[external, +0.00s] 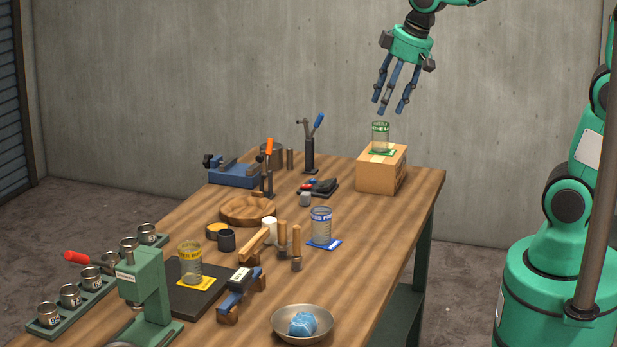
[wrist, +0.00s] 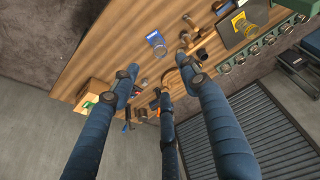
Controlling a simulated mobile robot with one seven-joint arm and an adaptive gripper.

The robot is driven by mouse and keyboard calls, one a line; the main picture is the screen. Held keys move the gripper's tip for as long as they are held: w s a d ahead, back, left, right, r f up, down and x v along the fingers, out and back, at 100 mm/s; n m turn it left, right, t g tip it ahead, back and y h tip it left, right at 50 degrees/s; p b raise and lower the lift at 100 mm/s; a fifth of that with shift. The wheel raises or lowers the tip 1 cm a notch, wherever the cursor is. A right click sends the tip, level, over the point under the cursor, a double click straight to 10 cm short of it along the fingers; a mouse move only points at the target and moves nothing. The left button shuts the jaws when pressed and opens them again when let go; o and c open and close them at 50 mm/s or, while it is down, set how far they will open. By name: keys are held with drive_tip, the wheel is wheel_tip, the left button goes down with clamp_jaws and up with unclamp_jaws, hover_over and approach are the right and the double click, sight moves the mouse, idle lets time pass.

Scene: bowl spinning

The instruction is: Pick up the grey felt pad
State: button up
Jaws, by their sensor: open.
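I cannot pick out the grey felt pad with certainty. A small grey piece (external: 305,199) lies on the table beside a low dark tray (external: 329,193) with red, blue and dark items; it is too small to tell whether it is felt. My gripper (external: 390,106) is open and empty, with three blue fingers spread and pointing down. It hangs in the air above the cardboard box at the table's far right end, well away from the grey piece. In the wrist view, the fingers (wrist: 160,77) are apart with nothing between them.
A glass jar (external: 380,137) stands on the cardboard box (external: 381,173). Another jar (external: 321,228) stands on a blue pad, and a third (external: 190,263) on a yellow pad. Upright tools, a wooden dish (external: 246,209) and a metal bowl (external: 285,325) crowd the wooden table.

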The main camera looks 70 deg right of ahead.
drive_tip(key=w+d+f+g+p, duration=0.1)
drive_tip(key=w+d+p, duration=0.35)
drive_tip(key=w, duration=0.75)
drive_tip(key=g+p, duration=0.3)
drive_tip(key=p, duration=0.4)
hover_over(307, 193)
wheel_tip(307, 193, down, 26)
drive_tip(key=shift+w+a, duration=0.1)
drive_tip(key=shift+a, duration=0.05)
drive_tip(key=shift+f, duration=0.2)
drive_tip(key=shift+f, duration=4.15)
drive_tip(key=shift+f+p, duration=0.45)
drive_tip(key=shift+f, duration=2.2)
